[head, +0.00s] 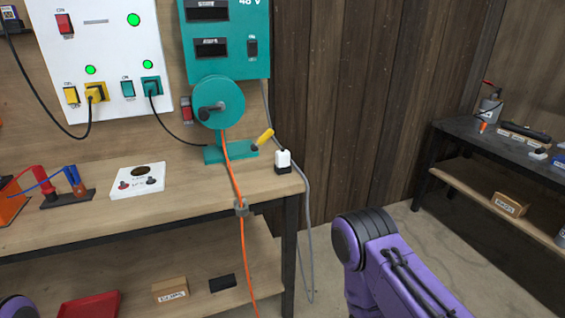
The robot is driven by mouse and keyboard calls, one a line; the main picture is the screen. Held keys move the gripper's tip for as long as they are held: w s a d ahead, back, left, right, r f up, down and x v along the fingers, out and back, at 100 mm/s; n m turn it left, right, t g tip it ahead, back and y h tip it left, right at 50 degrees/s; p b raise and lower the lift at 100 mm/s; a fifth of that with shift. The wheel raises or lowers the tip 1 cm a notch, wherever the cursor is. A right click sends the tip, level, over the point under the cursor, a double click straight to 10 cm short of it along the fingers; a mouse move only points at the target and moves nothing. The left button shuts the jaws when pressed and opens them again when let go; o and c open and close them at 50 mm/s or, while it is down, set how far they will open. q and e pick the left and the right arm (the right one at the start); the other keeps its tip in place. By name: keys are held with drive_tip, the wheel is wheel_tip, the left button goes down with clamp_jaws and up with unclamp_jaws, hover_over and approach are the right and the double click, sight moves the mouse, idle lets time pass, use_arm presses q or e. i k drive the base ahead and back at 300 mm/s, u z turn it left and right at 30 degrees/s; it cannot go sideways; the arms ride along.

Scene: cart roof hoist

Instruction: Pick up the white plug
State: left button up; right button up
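The white plug (284,157) stands at the right end of the wooden workbench (215,196), close to the corner, with a dark part at its lower end. Nothing grips it. A grey cable (307,225) passes just to its right and hangs down beyond the bench end; I cannot tell whether it joins the plug. Neither of my grippers is in view. Purple parts of my own arms show at the bottom right and the bottom left corner.
A teal reel (218,101) with an orange cord (244,250) stands left of the plug, its yellow-handled lever (263,138) nearby. A second bench (470,137) stands at right. The floor between is clear.

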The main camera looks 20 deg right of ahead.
sight(282, 158)
drive_tip(key=z, duration=0.65)
